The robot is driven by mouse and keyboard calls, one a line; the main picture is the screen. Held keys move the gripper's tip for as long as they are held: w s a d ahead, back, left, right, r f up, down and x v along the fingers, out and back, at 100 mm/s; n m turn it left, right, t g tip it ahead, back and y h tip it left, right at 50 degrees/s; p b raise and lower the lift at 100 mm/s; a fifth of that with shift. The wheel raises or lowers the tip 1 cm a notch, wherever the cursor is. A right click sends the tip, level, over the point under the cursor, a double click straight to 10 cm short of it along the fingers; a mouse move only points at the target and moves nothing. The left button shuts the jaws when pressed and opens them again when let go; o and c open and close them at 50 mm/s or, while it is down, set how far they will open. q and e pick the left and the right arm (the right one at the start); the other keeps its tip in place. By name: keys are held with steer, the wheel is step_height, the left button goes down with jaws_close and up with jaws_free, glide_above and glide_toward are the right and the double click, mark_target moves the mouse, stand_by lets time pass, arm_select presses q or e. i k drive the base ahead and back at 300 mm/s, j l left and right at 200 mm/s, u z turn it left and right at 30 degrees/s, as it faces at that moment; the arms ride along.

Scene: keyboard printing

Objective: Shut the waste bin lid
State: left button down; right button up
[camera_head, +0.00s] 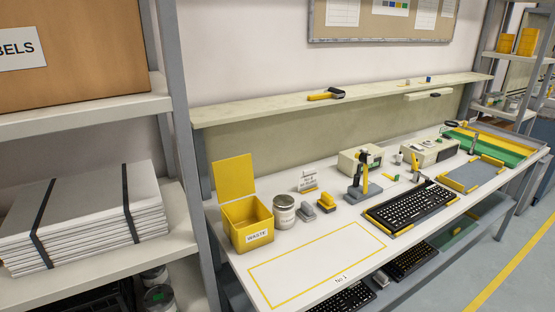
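The yellow waste bin (248,236), with a white "WASTE" label on its front, stands at the left end of the white workbench. Its yellow lid (234,177) is open, standing upright at the back edge of the bin. The inside of the bin shows from above, and I cannot make out anything in it. Neither of my grippers is in view.
A shelf rack post (186,130) rises left of the bin. The yellow-outlined area (318,262) in front is clear. A keyboard (411,205) lies farther right.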

mark_target(234, 179)
steer(key=i+l, duration=0.2)
steer(key=i, duration=0.2)
steer(key=i+l+z, duration=0.1)
steer(key=i, duration=0.3)
steer(key=l, duration=0.1)
